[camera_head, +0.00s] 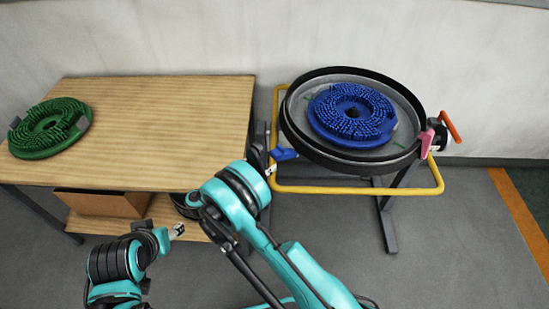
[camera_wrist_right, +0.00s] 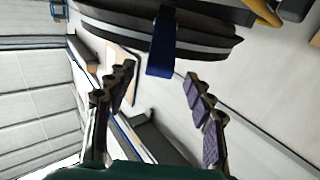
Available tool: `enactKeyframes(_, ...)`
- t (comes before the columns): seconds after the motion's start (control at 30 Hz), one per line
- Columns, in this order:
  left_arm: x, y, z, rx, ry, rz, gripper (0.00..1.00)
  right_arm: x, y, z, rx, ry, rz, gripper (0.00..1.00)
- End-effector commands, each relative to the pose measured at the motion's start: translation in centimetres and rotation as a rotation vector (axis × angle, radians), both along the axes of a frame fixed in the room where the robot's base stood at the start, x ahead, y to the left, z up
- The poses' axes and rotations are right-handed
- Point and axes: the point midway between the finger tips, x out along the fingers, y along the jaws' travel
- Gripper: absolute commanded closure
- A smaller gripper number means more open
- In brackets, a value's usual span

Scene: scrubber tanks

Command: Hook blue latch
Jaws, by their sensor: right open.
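The blue latch (camera_head: 284,153) sits on the left side of the round black-rimmed tank (camera_head: 312,147), pointing left. In the right wrist view the latch (camera_wrist_right: 162,47) hangs down from the tank's rim, between and just beyond the fingertips. My right gripper (camera_head: 265,153) is at the latch's left end, partly hidden by my own arm. In the right wrist view its two fingers (camera_wrist_right: 158,76) are spread wide with nothing held. The end of my left arm, apparently its gripper (camera_head: 178,230), is small at lower left, in front of the table; its jaws are unclear.
A yellow tube frame (camera_head: 350,189) runs around the tank. A blue brush disc (camera_head: 352,114) lies in the tank. A pink latch (camera_head: 427,143) and an orange handle (camera_head: 450,126) are at right. A wooden table (camera_head: 165,115) with a green brush disc (camera_head: 48,127) stands at left.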

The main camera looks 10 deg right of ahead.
Motion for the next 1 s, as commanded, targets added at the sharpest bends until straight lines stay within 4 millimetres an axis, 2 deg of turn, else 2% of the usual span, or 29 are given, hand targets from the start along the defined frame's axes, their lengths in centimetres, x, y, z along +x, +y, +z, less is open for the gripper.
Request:
enactKeyframes(0.1,0.0,0.0,-0.8,0.000,0.000,0.000,0.47,0.8,-2.1,-0.2,0.001,0.001,-0.004,0.47)
enactKeyframes(0.3,0.0,0.0,-1.4,0.000,0.000,0.000,0.47,1.8,-4.3,-0.2,0.001,0.003,-0.002,0.47)
enactKeyframes(0.67,0.0,0.0,-1.4,0.000,0.000,0.000,0.47,2.1,-4.8,0.0,0.001,0.004,0.000,0.47)
enactKeyframes(0.87,0.0,0.0,-1.4,0.000,0.000,0.000,0.47,2.1,-4.8,0.0,0.001,0.004,0.000,0.99)
enactKeyframes(1.0,0.0,0.0,-1.4,0.000,0.000,0.000,0.47,2.1,-4.8,0.0,0.002,0.004,0.000,1.00)
